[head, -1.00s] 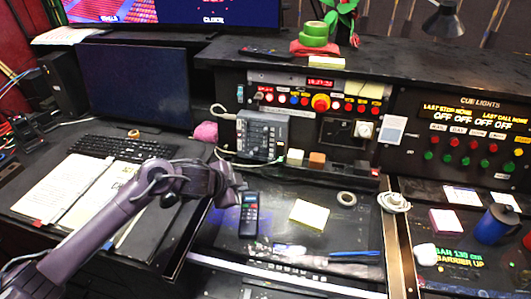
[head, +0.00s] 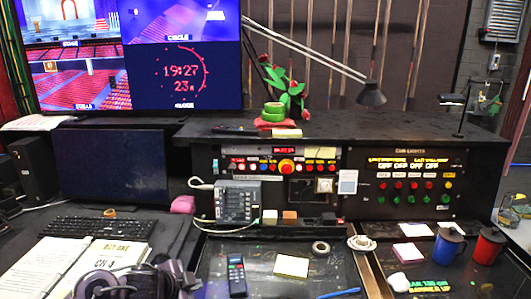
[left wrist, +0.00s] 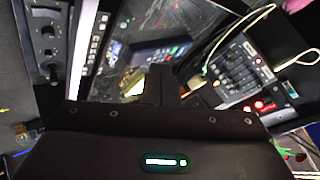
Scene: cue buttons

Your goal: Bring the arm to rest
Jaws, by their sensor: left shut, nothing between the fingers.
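My right gripper is in neither view.
The cue lights panel (head: 408,182) and the console with the red button (head: 287,166) stand at the back. A keyboard (head: 97,227) is behind the binder. A blue mug (head: 446,246) and a red mug (head: 487,246) stand at the right. A yellow note pad (head: 291,266) lies right of the handset.

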